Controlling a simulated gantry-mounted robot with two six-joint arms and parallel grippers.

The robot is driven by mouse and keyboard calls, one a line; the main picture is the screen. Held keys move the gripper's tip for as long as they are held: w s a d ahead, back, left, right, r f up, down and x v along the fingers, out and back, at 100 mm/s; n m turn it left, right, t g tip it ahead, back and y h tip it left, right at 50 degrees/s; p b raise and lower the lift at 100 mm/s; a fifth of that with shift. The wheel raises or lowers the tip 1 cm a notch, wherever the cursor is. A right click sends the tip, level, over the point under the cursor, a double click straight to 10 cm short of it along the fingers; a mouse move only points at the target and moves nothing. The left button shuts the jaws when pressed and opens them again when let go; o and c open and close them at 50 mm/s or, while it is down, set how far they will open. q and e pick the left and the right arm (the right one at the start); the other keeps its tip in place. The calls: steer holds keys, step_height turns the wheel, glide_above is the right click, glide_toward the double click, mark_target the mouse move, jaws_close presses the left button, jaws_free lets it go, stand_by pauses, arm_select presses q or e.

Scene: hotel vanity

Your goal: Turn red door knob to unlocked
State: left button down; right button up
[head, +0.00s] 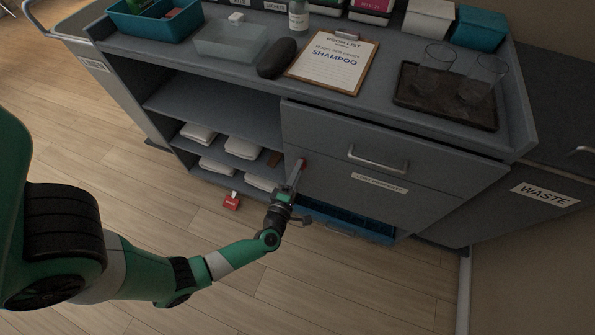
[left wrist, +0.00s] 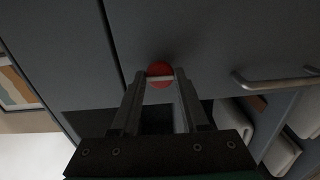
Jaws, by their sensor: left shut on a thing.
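The red knob (head: 301,163) is a small round knob on the grey cabinet front, near the left edge of the upper drawer. In the left wrist view the red knob (left wrist: 159,69) shows as a red disc with a pale bar across its lower part. My left gripper (head: 296,174) reaches up to it from below, and its fingers (left wrist: 160,88) are shut on the knob, one on each side. The fingertips partly hide the knob's lower side. No lock marking can be read. My right gripper is not in view.
A drawer handle (head: 378,160) juts out to the right of the knob. Open shelves with folded towels (head: 243,148) lie to the left. A clipboard (head: 332,62) and a dark tray (head: 420,100) with glasses lie on top.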

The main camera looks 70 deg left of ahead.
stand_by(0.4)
arm_select(q)
steer(key=shift+c, duration=2.1)
jaws_free()
steer(key=p+v, duration=0.3)
steer(key=v, duration=0.8)
steer(key=shift+s+d, duration=0.2)
steer(key=shift+s, duration=0.05)
